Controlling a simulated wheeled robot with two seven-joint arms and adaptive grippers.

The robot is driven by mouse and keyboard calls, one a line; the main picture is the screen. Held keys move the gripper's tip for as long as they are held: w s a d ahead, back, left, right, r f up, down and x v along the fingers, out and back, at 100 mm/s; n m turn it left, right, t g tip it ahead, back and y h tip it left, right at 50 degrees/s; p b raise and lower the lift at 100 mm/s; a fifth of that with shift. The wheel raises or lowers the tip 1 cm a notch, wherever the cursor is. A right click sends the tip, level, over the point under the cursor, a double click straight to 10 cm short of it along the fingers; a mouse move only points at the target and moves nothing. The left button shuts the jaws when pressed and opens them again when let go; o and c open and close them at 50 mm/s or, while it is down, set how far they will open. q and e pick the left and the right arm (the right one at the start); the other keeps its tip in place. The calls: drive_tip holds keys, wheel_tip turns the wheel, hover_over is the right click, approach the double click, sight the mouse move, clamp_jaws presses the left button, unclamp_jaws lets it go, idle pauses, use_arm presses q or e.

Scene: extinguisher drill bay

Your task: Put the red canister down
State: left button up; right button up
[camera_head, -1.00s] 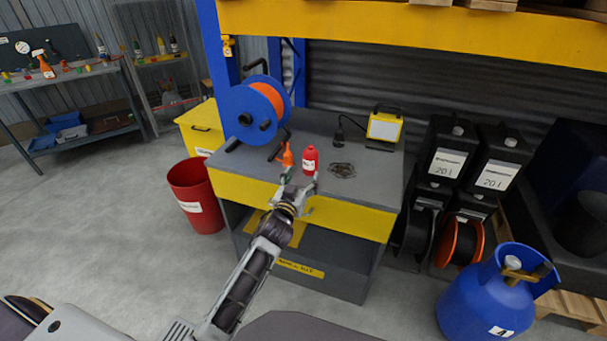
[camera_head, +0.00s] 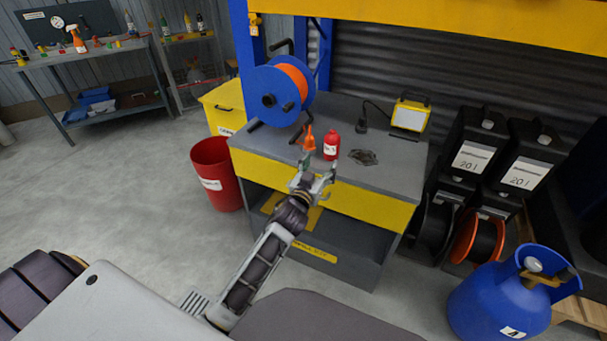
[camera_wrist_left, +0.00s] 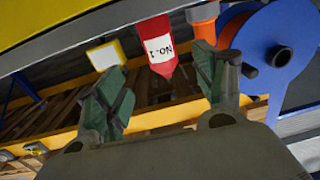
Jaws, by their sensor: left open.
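The red canister (camera_head: 331,147) with a white label stands upright on the grey top of the workbench (camera_head: 380,179), near its front edge. My left gripper (camera_head: 318,174) is open and empty, just in front of the canister. In the left wrist view the picture is upside down, and the canister (camera_wrist_left: 157,48) shows beyond and between the open fingers (camera_wrist_left: 155,85), apparently clear of them. My right gripper is not in view.
An orange cone-shaped thing (camera_head: 309,141) stands close left of the canister. A blue cable reel (camera_head: 272,90), a dark coil (camera_head: 363,157) and a yellow work lamp (camera_head: 409,116) share the top. A red bin (camera_head: 217,178) stands left and a blue gas bottle (camera_head: 500,305) right.

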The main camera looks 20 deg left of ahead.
use_arm(q)
drive_tip(key=s+f+g, duration=0.3)
drive_tip(key=s+f, duration=0.1)
drive_tip(key=f, duration=0.6)
drive_tip(key=s+f+g, duration=0.2)
drive_tip(key=s+f, duration=0.2)
drive_tip(key=f, duration=0.5)
drive_tip(key=s+f+g, duration=0.3)
drive_tip(key=s+f, duration=0.1)
drive_tip(key=f, duration=0.6)
drive_tip(key=s+f+m+g, duration=0.1)
drive_tip(key=s+f+g, duration=0.3)
drive_tip(key=s+f, duration=0.4)
drive_tip(key=s+d+f+m+g, duration=0.1)
drive_tip(key=s+f+g, duration=0.2)
drive_tip(key=s+f, duration=0.6)
drive_tip(key=s, duration=0.5)
drive_tip(key=shift+m+g+h, duration=0.3)
drive_tip(key=shift+g+h, duration=0.1)
